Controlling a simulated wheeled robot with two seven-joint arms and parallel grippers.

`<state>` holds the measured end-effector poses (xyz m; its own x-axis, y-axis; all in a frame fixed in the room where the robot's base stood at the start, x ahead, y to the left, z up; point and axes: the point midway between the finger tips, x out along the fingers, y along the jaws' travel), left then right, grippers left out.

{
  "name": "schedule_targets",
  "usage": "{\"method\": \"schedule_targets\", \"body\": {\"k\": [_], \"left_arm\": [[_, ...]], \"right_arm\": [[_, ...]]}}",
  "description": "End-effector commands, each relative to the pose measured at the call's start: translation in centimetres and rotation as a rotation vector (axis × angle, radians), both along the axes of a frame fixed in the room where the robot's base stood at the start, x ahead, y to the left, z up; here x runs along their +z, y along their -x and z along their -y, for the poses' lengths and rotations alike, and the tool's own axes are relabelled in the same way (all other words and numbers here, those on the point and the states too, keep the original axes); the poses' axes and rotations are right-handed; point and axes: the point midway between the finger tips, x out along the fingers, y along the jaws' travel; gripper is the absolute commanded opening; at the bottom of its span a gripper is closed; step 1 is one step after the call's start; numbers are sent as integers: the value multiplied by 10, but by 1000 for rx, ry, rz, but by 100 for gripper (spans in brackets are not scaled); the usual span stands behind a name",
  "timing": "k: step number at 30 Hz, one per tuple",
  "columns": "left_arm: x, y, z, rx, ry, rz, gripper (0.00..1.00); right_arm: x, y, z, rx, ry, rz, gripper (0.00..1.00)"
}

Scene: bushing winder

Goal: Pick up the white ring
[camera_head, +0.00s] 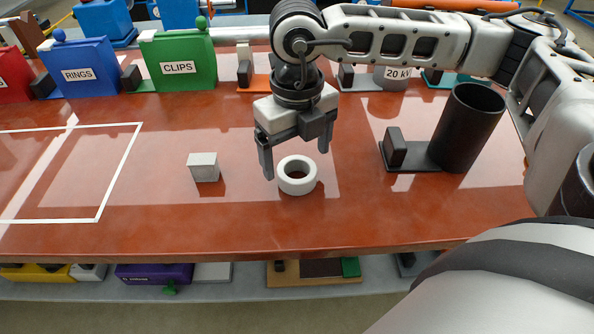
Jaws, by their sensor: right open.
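My right gripper (296,163) hangs above and just behind the ring, pointing down. Its two dark fingers are spread apart and hold nothing. The left finger comes down near the ring's left side, and the right finger is over its far right side. I cannot tell whether either finger touches the ring. My left gripper is not in view.
A small grey-white block (203,167) stands left of the ring. A black cylinder (467,127) on a dark base stands to the right. A blue RINGS bin (78,68) and a green CLIPS bin (180,57) stand behind. A white outline (112,180) marks the table's left.

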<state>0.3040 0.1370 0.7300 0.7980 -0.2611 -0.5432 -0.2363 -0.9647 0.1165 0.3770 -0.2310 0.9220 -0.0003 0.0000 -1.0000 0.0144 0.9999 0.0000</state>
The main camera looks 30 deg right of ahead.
Motion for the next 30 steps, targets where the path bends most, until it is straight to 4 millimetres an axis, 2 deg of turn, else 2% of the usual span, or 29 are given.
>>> {"method": "schedule_targets", "body": {"k": [3, 6, 13, 14, 18, 19, 30], "left_arm": [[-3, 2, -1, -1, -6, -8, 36], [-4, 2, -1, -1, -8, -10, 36], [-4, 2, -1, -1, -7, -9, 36], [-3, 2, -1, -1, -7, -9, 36], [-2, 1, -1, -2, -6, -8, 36], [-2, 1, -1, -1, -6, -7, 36], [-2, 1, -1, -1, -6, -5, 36]], "right_arm": [[-17, 1, 0, -1, 1, -2, 86], [-24, 0, 0, -1, 0, -1, 86], [-26, 0, 0, -1, 0, 1, 86], [-26, 0, 0, 0, 0, 1, 80], [-26, 0, 0, -1, 0, 1, 42], [-26, 0, 0, -1, 0, 1, 37], [-23, 0, 0, 0, 0, 2, 37]]}}
